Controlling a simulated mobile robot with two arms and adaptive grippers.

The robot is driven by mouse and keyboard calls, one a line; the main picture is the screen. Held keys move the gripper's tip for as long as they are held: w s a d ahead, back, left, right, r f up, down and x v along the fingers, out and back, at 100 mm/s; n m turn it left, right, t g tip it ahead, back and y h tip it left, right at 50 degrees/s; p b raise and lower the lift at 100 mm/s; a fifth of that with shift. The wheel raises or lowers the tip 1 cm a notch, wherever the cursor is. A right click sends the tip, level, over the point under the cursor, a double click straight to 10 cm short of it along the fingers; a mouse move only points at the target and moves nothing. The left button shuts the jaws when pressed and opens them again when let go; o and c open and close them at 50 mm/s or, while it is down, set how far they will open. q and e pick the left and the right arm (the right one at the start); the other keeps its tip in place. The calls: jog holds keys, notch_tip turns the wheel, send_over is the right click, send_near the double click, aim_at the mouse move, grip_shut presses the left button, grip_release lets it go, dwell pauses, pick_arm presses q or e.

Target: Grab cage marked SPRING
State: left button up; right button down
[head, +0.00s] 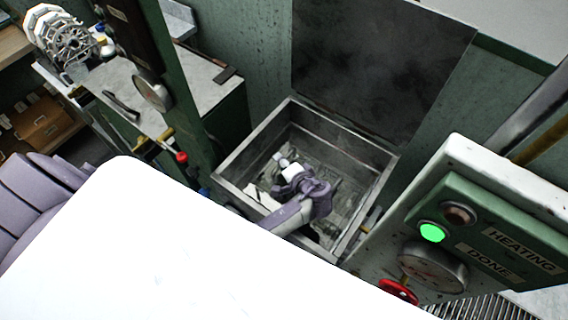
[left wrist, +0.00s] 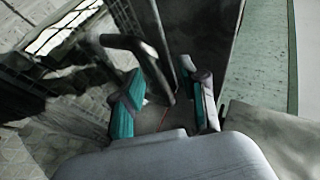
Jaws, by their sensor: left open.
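My left gripper (head: 290,172) reaches down into a square metal basin (head: 240,152) in the head view. In the left wrist view its two teal-padded fingers (left wrist: 164,106) are open. A dark bent bar (left wrist: 128,42), like a handle, runs down into the gap between the fingers, and the fingers are not closed on it. Dark wire mesh (left wrist: 78,66) shows beside the bar and may belong to a cage. I see no SPRING label in either view. My arm hides part of the basin's inside. My right gripper is not in view.
A control box with a lit green lamp (head: 432,232) and HEATING and DONE labels stands right of the basin. A dark panel (head: 375,65) rises behind it. A green post (head: 180,90) and a grey bench (head: 200,82) stand left. A wire-frame object (head: 68,42) sits far left.

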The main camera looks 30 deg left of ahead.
pick_arm(q)
grip_shut()
jog(key=shift+r, duration=0.1)
dwell(0.5)
